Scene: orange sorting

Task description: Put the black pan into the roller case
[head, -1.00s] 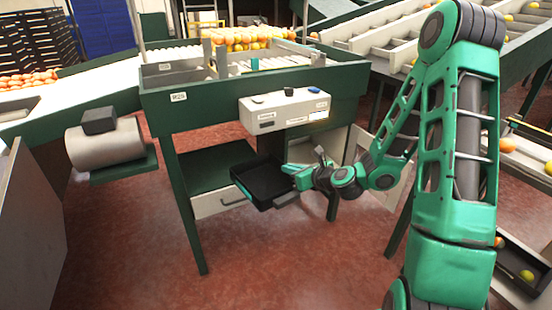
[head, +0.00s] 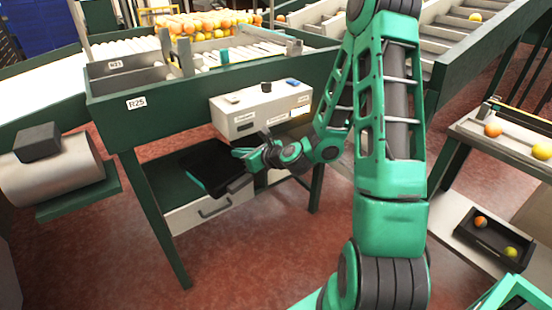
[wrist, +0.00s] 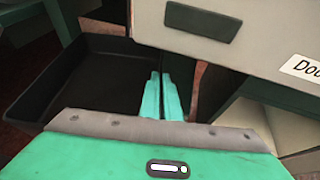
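The black pan (head: 203,166) is a shallow, square-sided tray, held off the floor in front of the green stand's lower shelf. In the wrist view the pan (wrist: 85,85) is at the left and looks empty. My gripper (head: 240,155) is at the pan's right side. Its teal fingers (wrist: 163,97) are close together at the pan's right edge; the exact contact is hard to see. The green stand (head: 115,88) labelled R25 has open compartments and white rollers on top; I take this to be the roller case. It stands above and behind the pan.
A beige control box (head: 262,108) hangs on the stand's front, close above my gripper. A drawer (head: 212,209) is below the pan. A metal motor (head: 55,180) is at the left. Red floor in front is clear.

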